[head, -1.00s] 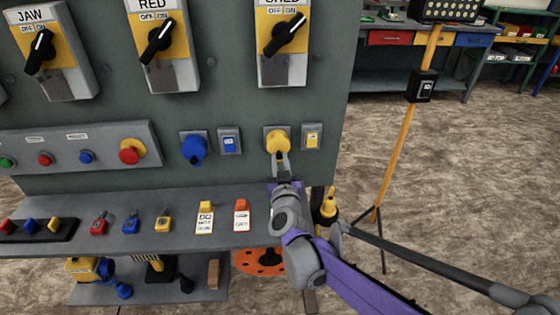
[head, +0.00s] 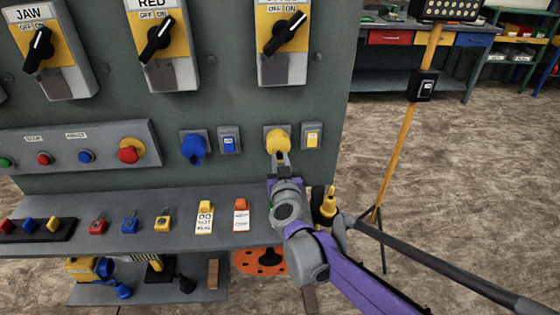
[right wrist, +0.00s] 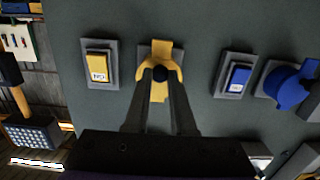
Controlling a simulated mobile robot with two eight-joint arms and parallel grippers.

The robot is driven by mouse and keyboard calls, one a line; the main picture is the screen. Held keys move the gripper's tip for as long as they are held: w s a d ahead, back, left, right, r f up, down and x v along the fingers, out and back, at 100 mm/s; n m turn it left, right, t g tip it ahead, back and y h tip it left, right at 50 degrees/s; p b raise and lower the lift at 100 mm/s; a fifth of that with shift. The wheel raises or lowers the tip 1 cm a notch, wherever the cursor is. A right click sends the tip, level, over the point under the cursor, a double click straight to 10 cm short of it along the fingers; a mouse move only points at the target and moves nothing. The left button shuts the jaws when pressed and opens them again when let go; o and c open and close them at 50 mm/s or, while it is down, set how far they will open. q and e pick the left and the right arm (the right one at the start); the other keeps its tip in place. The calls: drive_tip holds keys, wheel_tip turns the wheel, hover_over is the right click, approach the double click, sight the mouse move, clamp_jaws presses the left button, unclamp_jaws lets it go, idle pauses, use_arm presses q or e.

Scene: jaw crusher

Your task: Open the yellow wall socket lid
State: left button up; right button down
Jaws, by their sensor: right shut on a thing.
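The yellow wall socket (head: 277,140) sits on a grey plate on the green panel, between a blue switch and a yellow switch. Its yellow lid also shows in the right wrist view (right wrist: 161,54). My right gripper (head: 281,157) is at the lower edge of the socket in the head view. In the right wrist view the fingertips (right wrist: 160,73) close together on a small dark round part at the middle of the yellow lid. The fingertips hide part of the lid, and I cannot tell how far it is tilted. My left gripper is not in view.
A blue socket (head: 193,148) and a blue switch (head: 229,140) are left of the yellow socket; a yellow switch (head: 312,136) is close on its right. A grey shelf (head: 150,244) with padlocks and tags juts out below. A yellow lamp stand (head: 401,140) stands at right.

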sight(279, 154)
drive_tip(key=g+b, duration=0.1)
drive_tip(key=b, duration=0.1)
drive_tip(key=s+r+g+b, duration=0.1)
drive_tip(key=g+b, duration=0.1)
drive_tip(key=b, duration=0.1)
drive_tip(key=shift+s+r, duration=0.1)
drive_tip(key=shift+s+r+g+b, duration=0.2)
drive_tip(key=shift+r+g+b, duration=0.35)
drive_tip(key=shift+g+b, duration=0.4)
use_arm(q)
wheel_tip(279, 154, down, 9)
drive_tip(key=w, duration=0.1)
use_arm(e)
drive_tip(key=shift+s+r+g, duration=0.15)
drive_tip(key=shift+r+g, duration=0.35)
drive_tip(key=shift+g, duration=0.05)
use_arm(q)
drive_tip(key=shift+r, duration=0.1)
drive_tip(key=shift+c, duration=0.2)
